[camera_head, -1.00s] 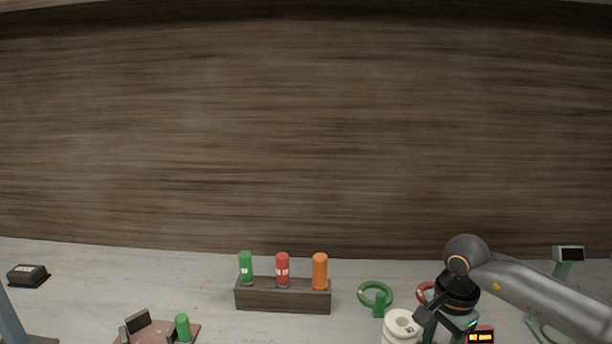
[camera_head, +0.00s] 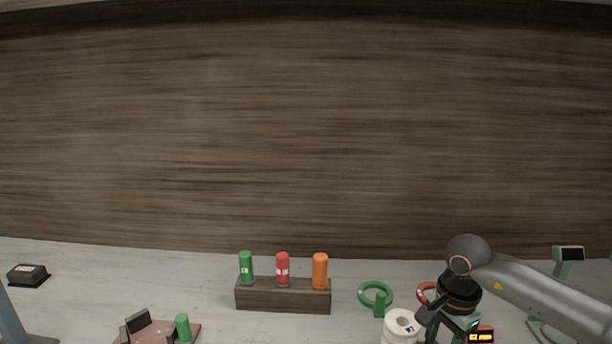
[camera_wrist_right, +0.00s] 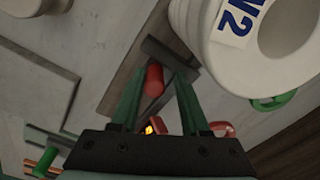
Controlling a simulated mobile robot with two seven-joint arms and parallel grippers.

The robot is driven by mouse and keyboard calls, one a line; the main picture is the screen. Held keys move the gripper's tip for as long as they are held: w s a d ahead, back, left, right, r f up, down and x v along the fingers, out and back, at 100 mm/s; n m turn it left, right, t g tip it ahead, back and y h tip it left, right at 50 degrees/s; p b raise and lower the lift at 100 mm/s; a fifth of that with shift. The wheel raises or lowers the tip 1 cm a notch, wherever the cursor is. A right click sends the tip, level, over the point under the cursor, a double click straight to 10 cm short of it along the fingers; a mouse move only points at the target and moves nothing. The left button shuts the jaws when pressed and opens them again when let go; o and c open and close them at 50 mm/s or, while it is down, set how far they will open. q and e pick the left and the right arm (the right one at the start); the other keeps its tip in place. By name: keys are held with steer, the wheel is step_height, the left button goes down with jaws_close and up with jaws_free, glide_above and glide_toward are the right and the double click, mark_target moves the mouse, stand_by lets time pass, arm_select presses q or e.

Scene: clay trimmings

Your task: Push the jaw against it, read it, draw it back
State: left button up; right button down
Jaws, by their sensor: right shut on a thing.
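My right gripper (camera_wrist_right: 155,78) points down at the right of the table and is shut on a red cylindrical knob (camera_wrist_right: 154,82). The knob stands by a dark block (camera_wrist_right: 168,55), which I take to be part of the gauge's jaw. A small red-cased display (camera_head: 481,337) with lit yellow digits sits just below the gripper in the head view; the digits are too small to read. Its glow also shows between the fingers in the wrist view (camera_wrist_right: 155,126). A white spool-like ring piece (camera_head: 402,323) stands left of the gripper; its label reads W2 in the wrist view (camera_wrist_right: 238,22). Whether a jaw touches it is hidden.
A dark rack (camera_head: 283,295) holds green, red and orange cylinders. A green ring (camera_head: 375,294) lies right of it. A brown plate (camera_head: 190,333) with dark blocks and a green knob is front left. A black box (camera_head: 28,275) lies far left; a green stand (camera_head: 567,256) is right.

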steer(key=shift+s+d+f+g, duration=0.3)
steer(key=shift+s+d+f, duration=0.15)
steer(key=shift+d+f, duration=0.3)
jaws_free()
stand_by(0.4)
steer(key=shift+r, duration=0.15)
steer(key=shift+w+r+p, duration=0.15)
steer(key=shift+r+p, duration=0.35)
steer(key=shift+r, duration=0.1)
step_height(320, 180, up, 6)
steer(key=p, duration=0.3)
steer(key=shift+w+a+f+p, duration=0.1)
steer(key=shift+w+p, duration=0.05)
steer(key=shift+p, duration=0.15)
